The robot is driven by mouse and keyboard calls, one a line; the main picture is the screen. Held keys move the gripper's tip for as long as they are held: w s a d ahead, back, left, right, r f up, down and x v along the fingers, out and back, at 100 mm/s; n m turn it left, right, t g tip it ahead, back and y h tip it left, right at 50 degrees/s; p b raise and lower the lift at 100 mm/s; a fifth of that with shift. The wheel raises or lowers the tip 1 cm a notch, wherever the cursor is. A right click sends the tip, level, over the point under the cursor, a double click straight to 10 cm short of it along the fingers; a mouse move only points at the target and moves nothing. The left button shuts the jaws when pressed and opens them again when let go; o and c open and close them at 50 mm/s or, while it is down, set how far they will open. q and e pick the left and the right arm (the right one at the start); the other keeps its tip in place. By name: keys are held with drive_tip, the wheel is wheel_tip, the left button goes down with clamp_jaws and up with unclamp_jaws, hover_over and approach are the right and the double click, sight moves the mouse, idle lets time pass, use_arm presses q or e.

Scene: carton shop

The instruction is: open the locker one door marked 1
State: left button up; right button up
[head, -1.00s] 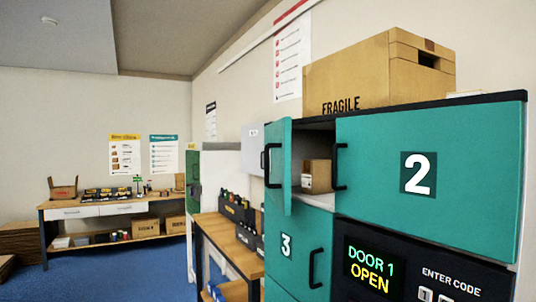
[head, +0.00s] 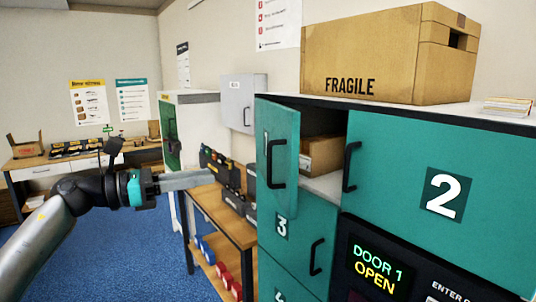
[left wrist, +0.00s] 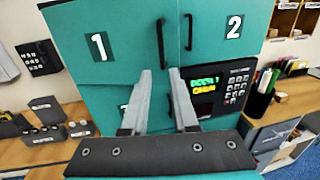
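The teal locker door marked 1 (head: 278,155) stands ajar in the head view, with a cardboard box (head: 321,156) in the compartment behind it. Its black bar handle (head: 276,165) faces the aisle. My left gripper (head: 222,178) comes in from the left, apart from the handle. In the left wrist view, door 1 (left wrist: 125,50) and its handle (left wrist: 164,44) are ahead. The two fingers of the left gripper (left wrist: 162,75) are spread, with nothing between them, below the handle. The display (head: 376,270) reads DOOR 1 OPEN. My right gripper is out of sight.
Door 2 (head: 440,170) is closed beside the opening, and door 3 (head: 285,235) is closed below. A FRAGILE carton (head: 375,62) sits on the locker top. A wooden bench (head: 235,228) with dark bins stands left of the locker. Blue floor (head: 125,262) is clear at left.

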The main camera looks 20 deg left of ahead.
sight(269, 180)
use_arm(q)
drive_tip(key=p+x, duration=0.5)
drive_tip(key=x, duration=1)
drive_tip(key=shift+d, duration=0.1)
drive_tip(key=shift+c, duration=1.2)
clamp_jaws()
